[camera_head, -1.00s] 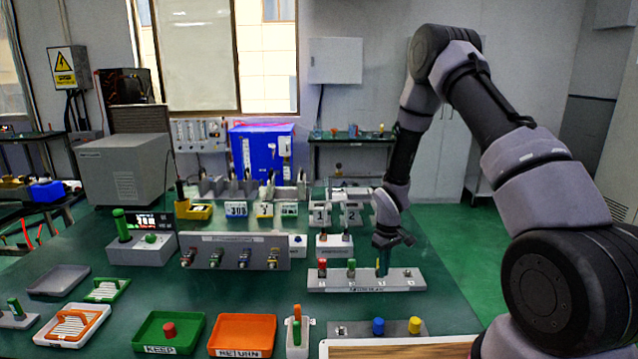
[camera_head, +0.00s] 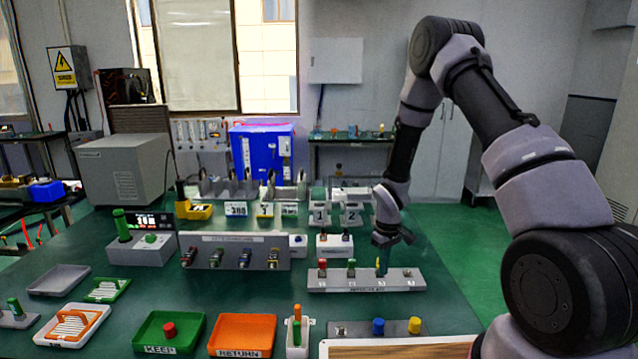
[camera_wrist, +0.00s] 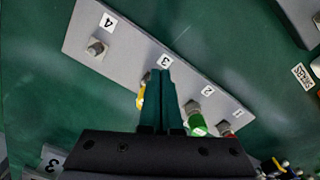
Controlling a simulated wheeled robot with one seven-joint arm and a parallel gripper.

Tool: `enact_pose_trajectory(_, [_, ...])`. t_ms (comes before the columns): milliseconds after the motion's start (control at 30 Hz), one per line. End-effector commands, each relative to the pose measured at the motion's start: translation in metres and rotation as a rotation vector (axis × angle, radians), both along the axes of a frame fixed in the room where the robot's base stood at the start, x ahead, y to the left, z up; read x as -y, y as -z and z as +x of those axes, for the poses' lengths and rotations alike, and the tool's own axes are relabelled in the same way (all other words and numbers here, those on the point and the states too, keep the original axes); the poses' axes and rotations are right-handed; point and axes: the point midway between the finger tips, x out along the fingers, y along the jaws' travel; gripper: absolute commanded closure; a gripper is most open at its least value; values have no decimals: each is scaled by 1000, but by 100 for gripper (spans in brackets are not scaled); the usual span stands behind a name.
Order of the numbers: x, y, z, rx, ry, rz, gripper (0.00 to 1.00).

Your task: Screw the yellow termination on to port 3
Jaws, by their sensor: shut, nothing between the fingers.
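The grey four-port panel (camera_head: 340,285) lies on the green bench; it also shows in the wrist view (camera_wrist: 225,105) with labels 1 to 4. The yellow termination (camera_wrist: 141,95) is at port 3, partly hidden by my fingers; in the head view it stands upright on the panel (camera_head: 378,264). How far it is screwed on cannot be seen. My gripper (camera_wrist: 163,73) is shut and empty, its teal fingers close beside the yellow termination and over port 3. A green termination (camera_wrist: 196,124) is on port 2 and a red one (camera_head: 322,267) on port 1. Port 4 (camera_wrist: 96,47) is bare.
A front holder carries a blue cap (camera_head: 378,326) and another yellow cap (camera_head: 415,325). A green KEEP tray (camera_head: 140,335) holds a red cap; an orange RETURN tray (camera_head: 225,335) looks empty. A panel with several connectors (camera_head: 215,240) stands left of the ports.

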Motion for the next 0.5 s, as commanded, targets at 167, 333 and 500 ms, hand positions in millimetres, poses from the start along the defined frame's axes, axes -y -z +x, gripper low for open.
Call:
enact_pose_trajectory(167, [1, -23, 0, 1, 0, 0, 100])
enact_pose_trajectory(333, [0, -41, 0, 0, 1, 0, 100])
enact_pose_trajectory(500, [1, -49, -1, -1, 0, -1, 100])
